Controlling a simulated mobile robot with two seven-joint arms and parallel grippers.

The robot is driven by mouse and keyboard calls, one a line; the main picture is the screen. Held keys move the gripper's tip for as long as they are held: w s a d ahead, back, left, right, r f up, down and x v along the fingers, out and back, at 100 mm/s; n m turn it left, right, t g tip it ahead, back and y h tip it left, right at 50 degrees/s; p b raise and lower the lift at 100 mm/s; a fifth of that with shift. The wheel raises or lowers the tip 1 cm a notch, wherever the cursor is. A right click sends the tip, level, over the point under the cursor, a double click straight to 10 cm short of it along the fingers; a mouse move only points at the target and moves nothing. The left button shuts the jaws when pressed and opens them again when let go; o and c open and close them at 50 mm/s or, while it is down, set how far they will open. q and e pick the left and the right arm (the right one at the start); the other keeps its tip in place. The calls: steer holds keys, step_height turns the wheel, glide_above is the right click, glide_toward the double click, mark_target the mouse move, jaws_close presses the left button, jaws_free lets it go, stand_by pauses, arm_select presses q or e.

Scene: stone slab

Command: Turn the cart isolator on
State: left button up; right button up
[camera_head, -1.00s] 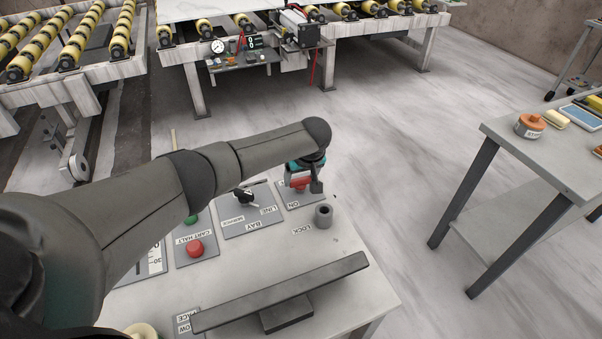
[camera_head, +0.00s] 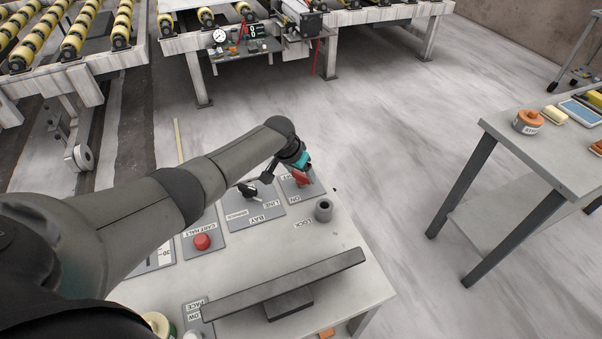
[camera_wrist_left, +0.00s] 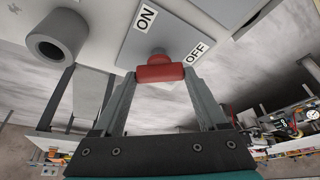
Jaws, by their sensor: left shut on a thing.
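The cart isolator is a red handle (camera_head: 302,179) on a grey plate (camera_head: 316,189) at the far right end of the console. In the left wrist view the red handle (camera_wrist_left: 160,73) lies crosswise between the fingertips, in front of the plate (camera_wrist_left: 165,40). That plate carries an ON label (camera_wrist_left: 145,18) at the upper left and an OFF label (camera_wrist_left: 197,52) at the right. My left gripper (camera_wrist_left: 160,76) is shut on the handle; in the head view its arm partly hides it. My right gripper is in neither view.
A grey hollow LOCK post (camera_head: 323,210) stands close to the isolator. The BAY LINE switch (camera_head: 248,190) and red CART HALT button (camera_head: 202,241) are left of it. A long dark bar (camera_head: 285,285) spans the console front. A side table (camera_head: 560,160) stands right, across open floor.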

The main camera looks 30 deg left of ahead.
arm_select(q)
steer(key=m+b, duration=0.1)
steer(key=m+h+b, duration=0.1)
steer(key=m, duration=0.1)
steer(key=m+b, duration=0.1)
steer(key=shift+a+f+g+h, duration=0.1)
steer(key=shift+f+g+h, duration=0.2)
steer(key=shift+g, duration=0.1)
steer(key=shift+a+r+m+g+h+b, duration=0.1)
steer(key=shift+m+g+h+b, duration=0.1)
steer(key=shift+m+b, duration=0.55)
steer(key=shift+r+m+g+h+b, duration=0.1)
steer(key=shift+m+h+b, duration=0.1)
steer(key=shift+m+b, duration=0.55)
steer(key=o, duration=1.3)
steer(key=shift+r, duration=0.1)
